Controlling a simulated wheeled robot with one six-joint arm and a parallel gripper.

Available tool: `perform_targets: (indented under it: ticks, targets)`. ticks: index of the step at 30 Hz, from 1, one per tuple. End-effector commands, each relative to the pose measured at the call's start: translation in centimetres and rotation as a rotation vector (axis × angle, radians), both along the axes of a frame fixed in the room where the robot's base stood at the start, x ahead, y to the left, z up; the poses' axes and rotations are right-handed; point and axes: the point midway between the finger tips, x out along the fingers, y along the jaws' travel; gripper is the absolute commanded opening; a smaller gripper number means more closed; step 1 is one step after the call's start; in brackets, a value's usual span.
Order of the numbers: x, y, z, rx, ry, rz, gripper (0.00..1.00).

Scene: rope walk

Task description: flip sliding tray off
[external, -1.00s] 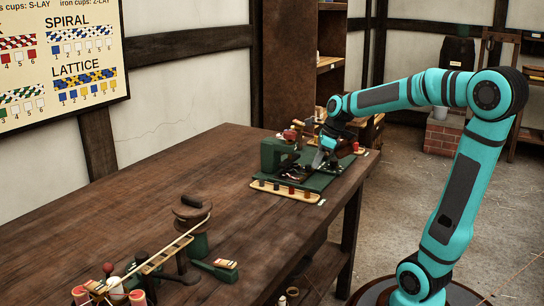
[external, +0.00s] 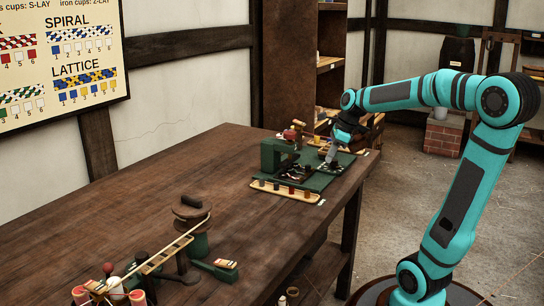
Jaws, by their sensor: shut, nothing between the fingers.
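A green machine (external: 270,154) with an upright frame on a flat green base stands at the far right end of the wooden table. Dark and metallic parts, too small to make out, lie on its base. I cannot tell which part is the sliding tray or how its switch stands. My gripper (external: 331,158) points down over the right part of the green base. It is shut and empty. I cannot tell whether its tips touch anything.
A pale strip with several small coloured pieces (external: 284,191) lies along the machine's front edge. Another device with a pale slotted bar (external: 168,249) and spools stands at the near end of the table (external: 110,215). The table's middle is clear.

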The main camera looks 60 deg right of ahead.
Motion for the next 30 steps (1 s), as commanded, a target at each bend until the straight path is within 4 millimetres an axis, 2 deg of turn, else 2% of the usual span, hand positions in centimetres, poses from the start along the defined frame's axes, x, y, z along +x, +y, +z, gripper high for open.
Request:
perform_targets:
  ticks: [6, 12, 18, 30]
  targets:
    - [-1.4, -0.7, 4.0, -0.001, -0.002, -0.002, 0.00]
    - [-2.2, -1.1, 6.3, 0.000, 0.001, -0.001, 0.00]
    - [-2.5, -1.3, 7.2, 0.000, 0.001, 0.000, 0.00]
    - [-2.5, -1.3, 7.2, 0.000, 0.001, 0.000, 0.00]
